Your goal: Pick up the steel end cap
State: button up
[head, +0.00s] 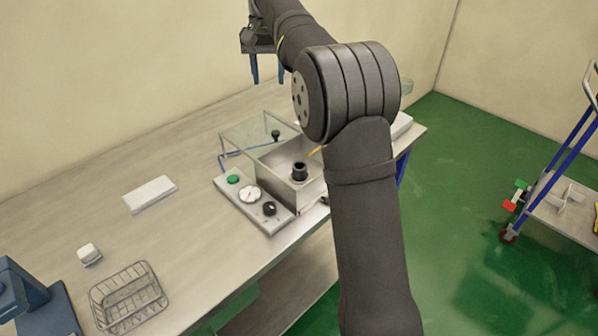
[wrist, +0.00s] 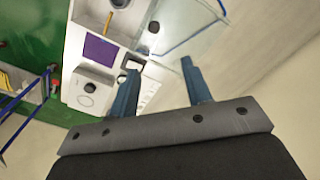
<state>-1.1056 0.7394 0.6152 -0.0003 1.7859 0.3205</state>
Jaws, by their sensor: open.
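My gripper (head: 268,80) is raised above the back of the bench in the head view, with its blue fingers pointing down. In the wrist view its two fingers (wrist: 160,66) stand apart with nothing between them. I cannot clearly make out a steel end cap in either view. A dark cylindrical piece (head: 300,171) stands upright in an open metal box (head: 275,160) on the bench, under a raised clear lid (head: 250,130). The lid also shows in the wrist view (wrist: 185,35). My arm hides part of the bench to the right of the box.
A control panel (head: 240,200) with a green button, gauge and black knob adjoins the box. A white slab (head: 150,194), small white block (head: 88,254), wire basket (head: 128,300) and blue device (head: 35,300) are on the left bench. A cart (head: 565,212) stands right. The middle bench is clear.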

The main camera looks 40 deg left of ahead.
jog(key=shift+o, duration=0.2)
jog(key=o, duration=0.3)
jog(key=n, duration=1.8)
send_over(301, 167)
notch_tip(301, 167, down, 6)
jog(key=f, duration=1.2)
jog(key=shift+s+d+f, duration=0.15)
jog(key=shift+s+d, duration=0.2)
jog(key=shift+s+d+f, duration=0.1)
jog(key=shift+d+f, duration=0.05)
jog(key=shift+f, duration=2.55)
